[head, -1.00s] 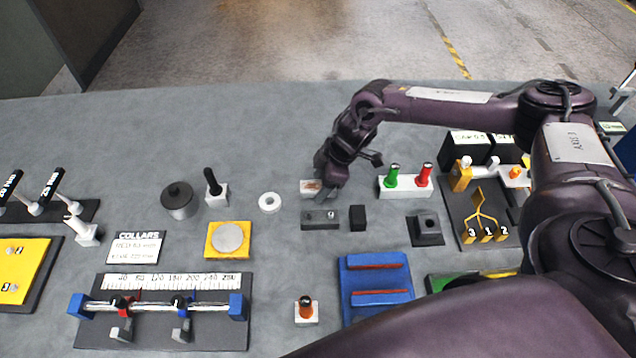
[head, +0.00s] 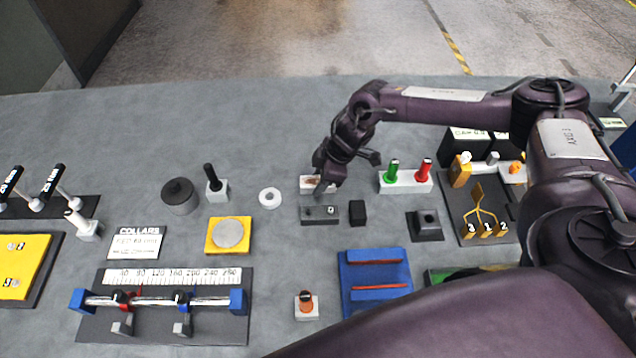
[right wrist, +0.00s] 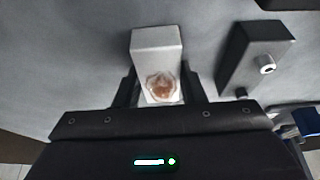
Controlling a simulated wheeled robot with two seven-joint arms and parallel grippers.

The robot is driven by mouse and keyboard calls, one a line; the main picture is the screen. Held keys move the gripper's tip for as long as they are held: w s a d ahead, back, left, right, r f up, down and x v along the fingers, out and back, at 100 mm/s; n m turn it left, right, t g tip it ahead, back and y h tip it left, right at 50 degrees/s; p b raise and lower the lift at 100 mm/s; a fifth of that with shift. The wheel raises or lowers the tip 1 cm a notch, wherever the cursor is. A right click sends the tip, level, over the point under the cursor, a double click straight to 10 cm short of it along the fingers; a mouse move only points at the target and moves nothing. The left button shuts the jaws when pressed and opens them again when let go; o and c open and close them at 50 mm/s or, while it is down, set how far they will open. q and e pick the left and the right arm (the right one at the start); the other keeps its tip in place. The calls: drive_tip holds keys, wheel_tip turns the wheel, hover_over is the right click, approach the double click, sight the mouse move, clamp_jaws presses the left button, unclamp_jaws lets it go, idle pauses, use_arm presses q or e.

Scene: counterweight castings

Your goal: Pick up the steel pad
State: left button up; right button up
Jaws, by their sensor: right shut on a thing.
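The steel pad appears to be the pale grey block with a rusty brown patch (head: 309,184) at the middle of the bench; it also shows in the right wrist view (right wrist: 156,48). My right gripper (head: 325,183) reaches down over it from above. In the right wrist view my gripper's dark fingers (right wrist: 157,90) stand on both long sides of the pad and are shut on it. The brown patch lies at the end near the palm. Whether the pad is clear of the bench I cannot tell. My left gripper is not in view.
A dark grey block with a small knob (head: 319,215) and a black block (head: 357,212) lie just in front. A white ring (head: 270,198) lies to the left. A white stand with green and red pegs (head: 405,186) is to the right. The bench behind is clear.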

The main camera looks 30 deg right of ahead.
clamp_jaws()
drive_tip(key=shift+w, duration=0.1)
drive_tip(key=shift+r, duration=0.15)
wheel_tip(320, 180, up, 19)
drive_tip(key=b, duration=0.4)
drive_tip(key=s+a+f+m+t+h+b, duration=0.2)
drive_tip(key=s+a+f+m+h, duration=0.2)
drive_tip(key=m, duration=0.8)
drive_tip(key=shift+s+a+f+m+t, duration=0.35)
drive_tip(key=shift+a+f, duration=0.2)
drive_tip(key=shift+a, duration=0.7)
